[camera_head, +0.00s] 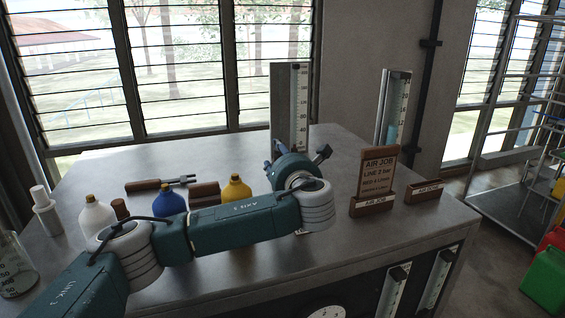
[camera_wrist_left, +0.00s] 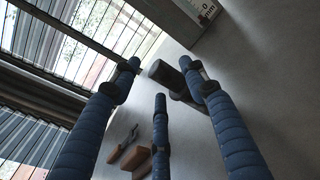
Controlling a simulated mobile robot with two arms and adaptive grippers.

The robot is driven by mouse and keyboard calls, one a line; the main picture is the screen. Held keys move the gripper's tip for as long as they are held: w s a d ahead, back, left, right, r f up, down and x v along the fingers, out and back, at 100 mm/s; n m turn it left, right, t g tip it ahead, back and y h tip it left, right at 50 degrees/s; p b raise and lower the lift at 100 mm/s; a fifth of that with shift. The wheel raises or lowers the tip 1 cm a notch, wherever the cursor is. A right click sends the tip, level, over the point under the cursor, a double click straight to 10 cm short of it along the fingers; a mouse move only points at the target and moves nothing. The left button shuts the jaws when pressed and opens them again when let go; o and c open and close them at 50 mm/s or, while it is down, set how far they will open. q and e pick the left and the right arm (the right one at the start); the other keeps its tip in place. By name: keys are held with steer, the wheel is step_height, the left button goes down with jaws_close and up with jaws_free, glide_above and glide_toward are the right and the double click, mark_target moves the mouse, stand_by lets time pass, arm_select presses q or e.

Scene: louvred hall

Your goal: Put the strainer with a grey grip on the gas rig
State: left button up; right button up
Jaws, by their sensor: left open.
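My left gripper (camera_head: 305,160) is over the grey bench, mostly hidden by its own wrist. In the left wrist view its blue fingers (camera_wrist_left: 160,80) are spread open. A dark grey cylinder (camera_wrist_left: 162,72) lies between the fingertips and passes behind the right finger. It may be the strainer's grey grip; no mesh or bowl shows, so I cannot tell. I cannot tell whether the fingers touch it. Two upright scaled flow-tube panels, at the back (camera_head: 290,90) and to the right (camera_head: 397,105), may belong to the gas rig. My right gripper is not in view.
A white bottle (camera_head: 96,217), a blue bottle (camera_head: 168,203) and a yellow bottle (camera_head: 236,190) stand on the bench (camera_head: 225,158). A brown-handled pronged tool (camera_head: 158,184) lies behind them. An AIR JOB sign (camera_head: 376,175) stands right of my gripper. Louvred windows are behind.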

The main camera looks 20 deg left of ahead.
arm_select(q)
steer(key=b+v, duration=0.5)
steer(key=v, duration=0.7)
steer(key=shift+b, duration=0.4)
steer(key=shift+d+r, duration=0.1)
